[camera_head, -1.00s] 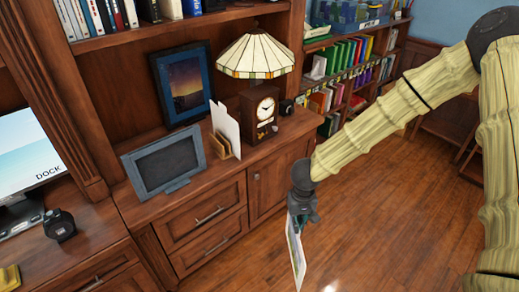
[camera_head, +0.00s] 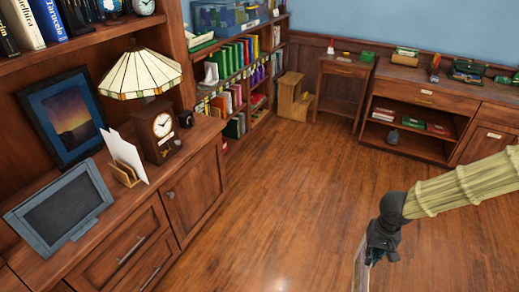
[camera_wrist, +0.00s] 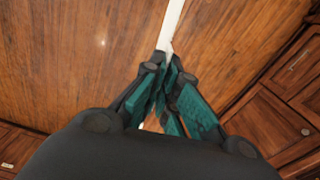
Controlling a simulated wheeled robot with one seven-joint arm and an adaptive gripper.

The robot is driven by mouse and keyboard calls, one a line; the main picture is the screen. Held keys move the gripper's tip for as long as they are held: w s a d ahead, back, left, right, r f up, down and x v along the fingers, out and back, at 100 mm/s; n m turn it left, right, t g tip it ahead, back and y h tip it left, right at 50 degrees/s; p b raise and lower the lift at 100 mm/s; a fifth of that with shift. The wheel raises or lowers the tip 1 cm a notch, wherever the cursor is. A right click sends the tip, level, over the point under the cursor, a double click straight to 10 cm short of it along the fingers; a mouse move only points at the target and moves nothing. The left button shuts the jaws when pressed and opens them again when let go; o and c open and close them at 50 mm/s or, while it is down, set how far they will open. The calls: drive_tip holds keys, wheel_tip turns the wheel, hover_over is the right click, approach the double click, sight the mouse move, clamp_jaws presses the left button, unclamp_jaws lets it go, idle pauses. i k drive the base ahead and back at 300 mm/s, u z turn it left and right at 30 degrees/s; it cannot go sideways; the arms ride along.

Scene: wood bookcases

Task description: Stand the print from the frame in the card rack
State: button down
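My gripper (camera_head: 380,246) is at the lower right of the head view, over open floor and well away from the cabinet. It is shut on the print (camera_head: 361,264), a thin sheet hanging below it, seen nearly edge-on. In the wrist view the print's white edge (camera_wrist: 174,22) rises between the fingertips (camera_wrist: 166,58). The wooden card rack (camera_head: 124,175) stands on the cabinet top at left, with white cards (camera_head: 128,152) upright in it. A grey-blue frame (camera_head: 62,212) with a blank dark face leans in front of the rack.
A wooden clock (camera_head: 162,130) and a stained-glass lamp (camera_head: 138,76) stand just beyond the rack. A blue frame with a sunset picture (camera_head: 68,118) is behind it. The wood floor (camera_head: 290,200) is clear. A low desk (camera_head: 425,115) and a side table (camera_head: 342,85) line the far wall.

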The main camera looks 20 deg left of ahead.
sight(121, 181)
drive_tip(key=z, duration=0.45)
drive_tip(key=i, duration=2.25)
drive_tip(key=u, duration=3.35)
